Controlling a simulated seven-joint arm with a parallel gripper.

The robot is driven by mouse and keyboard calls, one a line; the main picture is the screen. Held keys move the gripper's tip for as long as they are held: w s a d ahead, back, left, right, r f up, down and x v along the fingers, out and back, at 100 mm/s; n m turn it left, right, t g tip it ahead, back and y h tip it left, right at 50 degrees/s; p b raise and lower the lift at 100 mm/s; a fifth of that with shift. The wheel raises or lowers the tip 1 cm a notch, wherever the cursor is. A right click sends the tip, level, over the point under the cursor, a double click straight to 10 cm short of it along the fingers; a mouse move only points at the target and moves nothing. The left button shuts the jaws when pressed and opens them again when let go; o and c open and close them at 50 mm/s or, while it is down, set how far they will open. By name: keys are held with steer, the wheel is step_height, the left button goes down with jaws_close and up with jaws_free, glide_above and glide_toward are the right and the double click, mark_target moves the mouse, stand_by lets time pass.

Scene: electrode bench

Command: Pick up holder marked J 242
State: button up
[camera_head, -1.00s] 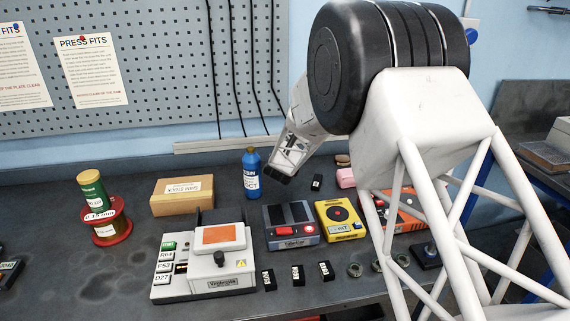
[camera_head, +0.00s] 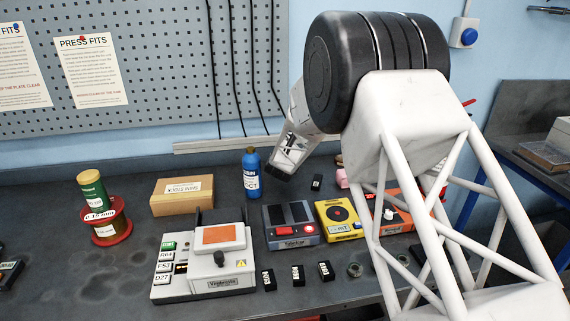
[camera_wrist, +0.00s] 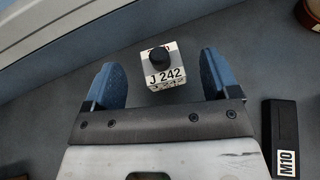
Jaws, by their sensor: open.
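The holder marked J 242 (camera_wrist: 164,77) is a small white block with a black round knob on top. In the wrist view it stands upright just ahead of my gripper (camera_wrist: 161,84), roughly centred between the two blue fingers. The fingers are spread wide, with a gap to the holder on each side. I cannot make out the J 242 holder there.
A black block labelled M10 (camera_wrist: 282,136) lies right of my gripper. A blue bottle (camera_head: 251,174) stands close by in the head view. A cardboard box (camera_head: 182,196), a white device (camera_head: 220,258) and a yellow device (camera_head: 339,220) stand further forward.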

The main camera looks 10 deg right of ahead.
steer(key=shift+x, duration=2.35)
steer(key=c, duration=1.3)
steer(key=shift+r, duration=0.2)
steer(key=shift+r, duration=1.45)
steer(key=shift+s+r, duration=0.25)
steer(key=s, duration=0.5)
steer(key=s+r, duration=0.1)
steer(key=s, duration=0.9)
steer(key=shift+s+a+r, duration=0.1)
steer(key=shift+s+r, duration=0.05)
steer(key=shift+s, duration=0.1)
